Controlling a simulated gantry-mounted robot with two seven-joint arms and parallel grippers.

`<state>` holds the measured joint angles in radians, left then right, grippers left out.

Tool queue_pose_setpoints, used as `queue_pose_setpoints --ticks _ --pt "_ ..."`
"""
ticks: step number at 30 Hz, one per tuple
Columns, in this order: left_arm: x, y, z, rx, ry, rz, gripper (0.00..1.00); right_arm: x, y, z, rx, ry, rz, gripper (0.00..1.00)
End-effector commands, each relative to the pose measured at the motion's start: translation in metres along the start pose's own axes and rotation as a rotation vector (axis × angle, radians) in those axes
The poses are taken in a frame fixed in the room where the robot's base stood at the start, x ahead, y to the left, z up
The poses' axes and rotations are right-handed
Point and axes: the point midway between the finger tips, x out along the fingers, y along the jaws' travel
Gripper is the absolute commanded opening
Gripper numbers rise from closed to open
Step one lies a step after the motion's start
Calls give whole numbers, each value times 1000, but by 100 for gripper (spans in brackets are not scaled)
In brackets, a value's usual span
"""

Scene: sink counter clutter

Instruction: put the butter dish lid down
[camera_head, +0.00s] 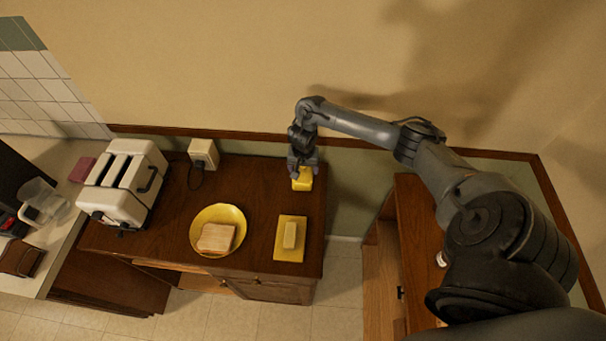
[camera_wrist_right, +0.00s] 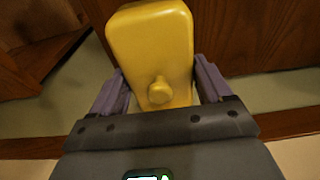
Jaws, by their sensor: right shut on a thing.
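The yellow butter dish lid (camera_head: 302,181) is at my right gripper (camera_head: 302,165), over the back right part of the wooden cabinet top. In the right wrist view the lid (camera_wrist_right: 155,55) with its round knob sits between the two fingers (camera_wrist_right: 160,90), which are shut on it. I cannot tell whether the lid touches the wood. The yellow butter dish base (camera_head: 281,252) lies on the cabinet top near its front right, with a pale block of butter (camera_head: 290,235) on it. My left gripper is not in view.
A yellow plate (camera_head: 197,240) with bread (camera_head: 215,238) lies left of the dish. A white toaster (camera_head: 124,183) stands further left, and an outlet box (camera_head: 203,153) is at the back. Bare wood (camera_head: 262,185) lies between plate and lid. The cabinet's right edge is close.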

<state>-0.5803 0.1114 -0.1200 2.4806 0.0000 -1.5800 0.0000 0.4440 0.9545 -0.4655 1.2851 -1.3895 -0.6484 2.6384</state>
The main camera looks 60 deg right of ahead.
Motion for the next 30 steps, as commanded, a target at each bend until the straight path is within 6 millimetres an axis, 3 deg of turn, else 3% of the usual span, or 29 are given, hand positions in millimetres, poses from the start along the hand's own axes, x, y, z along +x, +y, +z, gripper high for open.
queue_pose_setpoints --ticks 5,14,27,28,30 --pt "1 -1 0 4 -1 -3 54 6 -2 -1 0 0 1 44" --pt "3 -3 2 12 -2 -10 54 39 -2 3 1 1 1 44" --pt "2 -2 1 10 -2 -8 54 44 -2 4 0 1 0 44" --pt "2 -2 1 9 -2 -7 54 44 -2 3 0 1 0 82" --pt "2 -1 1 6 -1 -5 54 44 -2 3 0 1 0 92"
